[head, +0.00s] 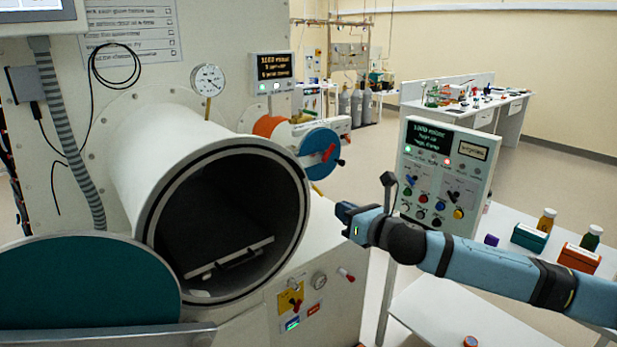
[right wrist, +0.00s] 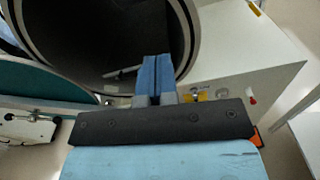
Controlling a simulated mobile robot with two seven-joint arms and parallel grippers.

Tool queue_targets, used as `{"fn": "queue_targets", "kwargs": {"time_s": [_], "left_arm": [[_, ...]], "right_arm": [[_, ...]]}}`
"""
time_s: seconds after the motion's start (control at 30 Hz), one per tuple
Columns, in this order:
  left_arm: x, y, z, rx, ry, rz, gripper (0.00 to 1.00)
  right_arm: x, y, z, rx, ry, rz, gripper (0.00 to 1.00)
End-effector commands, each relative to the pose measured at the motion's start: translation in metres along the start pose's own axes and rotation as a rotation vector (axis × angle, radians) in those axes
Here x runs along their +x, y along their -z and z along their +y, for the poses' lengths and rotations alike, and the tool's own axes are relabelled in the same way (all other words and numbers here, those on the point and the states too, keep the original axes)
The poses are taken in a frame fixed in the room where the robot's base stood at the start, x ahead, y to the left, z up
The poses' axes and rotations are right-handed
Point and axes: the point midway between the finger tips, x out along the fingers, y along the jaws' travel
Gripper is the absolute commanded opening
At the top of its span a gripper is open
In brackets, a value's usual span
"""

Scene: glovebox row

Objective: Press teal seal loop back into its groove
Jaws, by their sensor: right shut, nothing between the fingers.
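The round chamber mouth (head: 302,200) faces me at the left centre of the head view, with a dark ring running around its pale rim. I cannot make out a separate teal loop standing out of it. The round door (head: 85,285) hangs open at the lower left and shows a teal face. My right gripper (head: 345,212) is to the right of the rim, apart from it, shut and empty. In the right wrist view its blue fingers (right wrist: 157,75) are together, in front of the chamber mouth (right wrist: 192,50). My left gripper is not in view.
A control panel (head: 443,175) stands behind my right arm. A white bench (head: 450,310) with bottles and small boxes is at the right. A second port with a blue disc (head: 319,153) is behind the chamber. A tray (head: 230,258) lies inside the chamber.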

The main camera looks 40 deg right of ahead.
Motion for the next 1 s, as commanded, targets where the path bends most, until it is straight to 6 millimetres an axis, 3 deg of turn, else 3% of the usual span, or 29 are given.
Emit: {"fn": "queue_targets", "kwargs": {"time_s": [0.1, 0.2, 0.67, 1.0], "left_arm": [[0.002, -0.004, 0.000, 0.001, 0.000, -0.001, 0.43], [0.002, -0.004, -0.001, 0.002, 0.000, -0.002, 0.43], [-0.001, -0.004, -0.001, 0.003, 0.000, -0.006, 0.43], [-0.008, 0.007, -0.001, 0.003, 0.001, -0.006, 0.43]], "right_arm": [[0.001, -0.018, -0.001, -0.114, 0.000, -0.029, 0.00], [0.002, -0.025, -0.001, -0.152, 0.000, -0.037, 0.00], [0.007, -0.026, -0.002, -0.150, 0.001, -0.038, 0.00], [0.050, -0.030, -0.001, -0.148, 0.001, -0.040, 0.00]]}}
